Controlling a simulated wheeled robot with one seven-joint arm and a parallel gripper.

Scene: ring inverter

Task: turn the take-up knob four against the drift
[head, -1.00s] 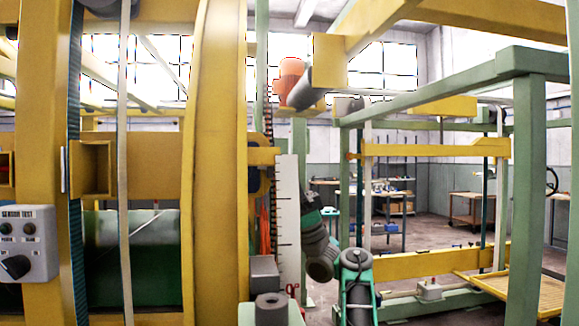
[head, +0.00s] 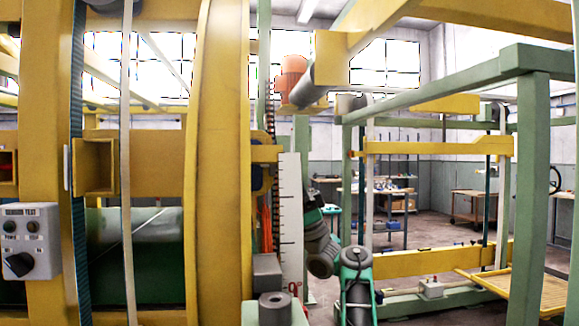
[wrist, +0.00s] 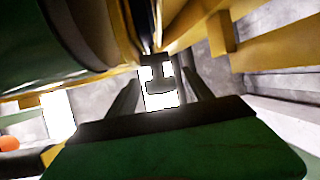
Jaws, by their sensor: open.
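My gripper (wrist: 158,92) shows in the wrist view, its two dark fingers apart with a gap between them. A small dark H-shaped part (wrist: 160,76) appears in line with that gap, beyond or between the fingertips; I cannot tell whether it is the take-up knob. No contact with it is visible. In the head view my green and grey arm is at the bottom centre, and the fingers cannot be made out there. No knob marked four is legible. A black knob (head: 18,264) sits on the grey test box (head: 32,241) at the far left.
A large dark green roller (wrist: 50,45) and yellow beams are close around my gripper. In the head view, a yellow upright (head: 217,160) stands left of my arm, a white scale (head: 290,225) beside it, and a green frame (head: 530,180) right. Open floor lies behind.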

